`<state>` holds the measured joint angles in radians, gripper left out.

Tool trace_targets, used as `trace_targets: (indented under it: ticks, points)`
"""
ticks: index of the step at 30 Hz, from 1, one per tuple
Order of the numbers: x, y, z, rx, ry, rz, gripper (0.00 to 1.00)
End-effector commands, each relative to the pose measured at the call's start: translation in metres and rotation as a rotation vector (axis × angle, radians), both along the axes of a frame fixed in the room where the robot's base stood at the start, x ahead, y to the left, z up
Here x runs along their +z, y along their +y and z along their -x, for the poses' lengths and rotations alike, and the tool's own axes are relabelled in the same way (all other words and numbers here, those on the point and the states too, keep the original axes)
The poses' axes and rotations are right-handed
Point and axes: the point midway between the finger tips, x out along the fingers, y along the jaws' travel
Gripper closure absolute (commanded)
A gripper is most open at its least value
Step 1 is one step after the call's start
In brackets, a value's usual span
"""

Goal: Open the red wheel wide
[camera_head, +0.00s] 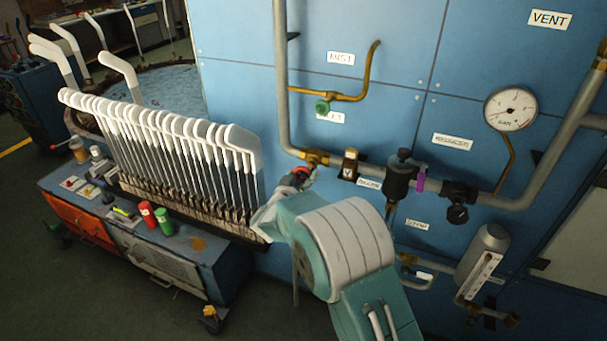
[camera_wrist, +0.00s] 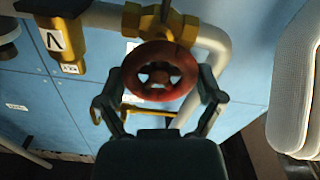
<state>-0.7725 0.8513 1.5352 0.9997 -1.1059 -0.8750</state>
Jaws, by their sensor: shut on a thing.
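The red wheel (camera_wrist: 160,71) is a round handwheel with cut-outs, on a brass valve (camera_wrist: 178,27) in a grey pipe. In the wrist view it faces me at the upper middle. My gripper (camera_wrist: 160,86) has one finger on each side of the wheel's rim and is shut on it. In the head view only a small piece of the red wheel (camera_head: 301,170) shows, behind my arm and beside the brass fitting. My arm hides the rest of it and most of the gripper there.
Left of my arm, a rack of white sock boards (camera_head: 170,140) stands close on a cart (camera_head: 219,272). Open floor lies at the lower left.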

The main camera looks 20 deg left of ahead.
Motion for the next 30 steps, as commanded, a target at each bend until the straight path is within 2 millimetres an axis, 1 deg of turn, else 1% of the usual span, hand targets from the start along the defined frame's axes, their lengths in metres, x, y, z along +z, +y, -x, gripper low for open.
trace_targets:
  ticks: [1,6,12,28,29,30]
  points:
    - [-0.0100,0.0021,0.0034,0.007,0.022,0.038,0.62]
    - [-0.0102,0.0023,0.0034,0.007,0.029,0.127,0.62]
    - [-0.0104,0.0024,0.0033,0.007,0.033,0.188,0.62]
    - [-0.0104,0.0023,0.0032,0.007,0.035,0.210,0.62]
    - [-0.0104,0.0023,0.0032,0.007,0.035,0.210,0.05]
    - [-0.0103,0.0023,0.0032,0.007,0.035,0.210,0.00]
